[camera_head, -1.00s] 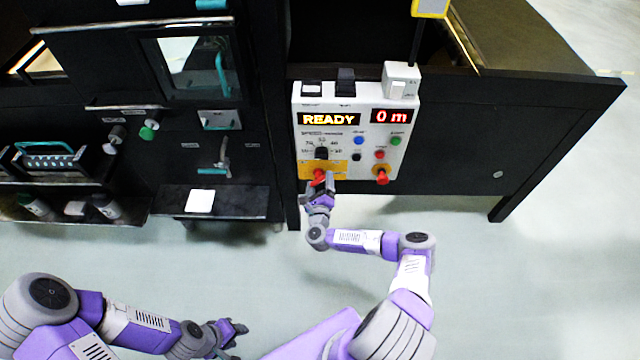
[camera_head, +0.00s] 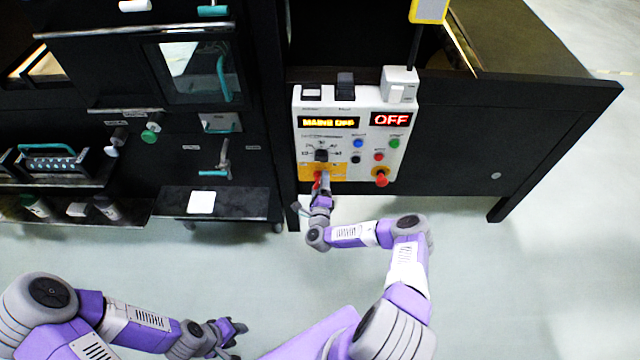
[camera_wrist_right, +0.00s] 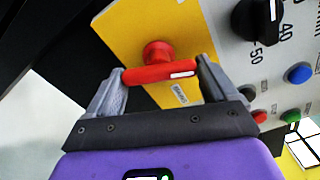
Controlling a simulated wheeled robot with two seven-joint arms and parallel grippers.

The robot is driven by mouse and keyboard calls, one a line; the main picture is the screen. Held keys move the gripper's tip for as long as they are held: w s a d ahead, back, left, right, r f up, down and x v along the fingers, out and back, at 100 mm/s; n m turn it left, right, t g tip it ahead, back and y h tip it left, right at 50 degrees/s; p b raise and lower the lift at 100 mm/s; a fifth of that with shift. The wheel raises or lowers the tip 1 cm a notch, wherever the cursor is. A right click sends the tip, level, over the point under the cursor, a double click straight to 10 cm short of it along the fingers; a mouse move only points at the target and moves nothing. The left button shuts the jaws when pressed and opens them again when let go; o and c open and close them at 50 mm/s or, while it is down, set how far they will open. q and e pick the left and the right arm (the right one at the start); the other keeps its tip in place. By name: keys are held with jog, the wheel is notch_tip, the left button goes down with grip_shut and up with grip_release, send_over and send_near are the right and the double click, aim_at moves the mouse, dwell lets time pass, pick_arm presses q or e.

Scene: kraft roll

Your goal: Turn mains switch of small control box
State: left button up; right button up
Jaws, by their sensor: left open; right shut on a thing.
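The small control box (camera_head: 350,162) is a pale panel on the dark machine front. Its displays read "MAINS OFF" (camera_head: 328,123) and "OFF" (camera_head: 391,119). The red mains switch (camera_head: 317,180) sits on a yellow plate at the lower left of the panel. In the right wrist view the red handle (camera_wrist_right: 160,74) lies crosswise between the two fingers of my right gripper (camera_wrist_right: 158,78), which is shut on it. The gripper also shows in the head view (camera_head: 322,190), partly covering the switch. My left gripper (camera_head: 237,334) is open and empty, low over the floor and far from the box.
A red knob (camera_head: 381,178) on yellow sits at the panel's lower right. A black dial (camera_head: 321,155) is just above the mains switch. A small shelf with a white card (camera_head: 201,202) juts out at left. The floor in front is clear.

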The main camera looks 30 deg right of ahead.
jog(key=n, duration=0.2)
jog(key=n+p, duration=0.1)
jog(key=n, duration=0.1)
jog(key=n+p, duration=0.1)
jog(key=n, duration=0.1)
jog(key=shift+r+n, duration=0.3)
jog(key=shift+r, duration=0.05)
jog(key=n, duration=0.3)
jog(key=shift+r+p, duration=0.1)
jog(key=shift+p, duration=0.2)
jog(key=shift+n, duration=1.7)
jog(key=o, duration=0.8)
jog(key=shift+o, duration=0.2)
jog(key=shift+a, duration=0.1)
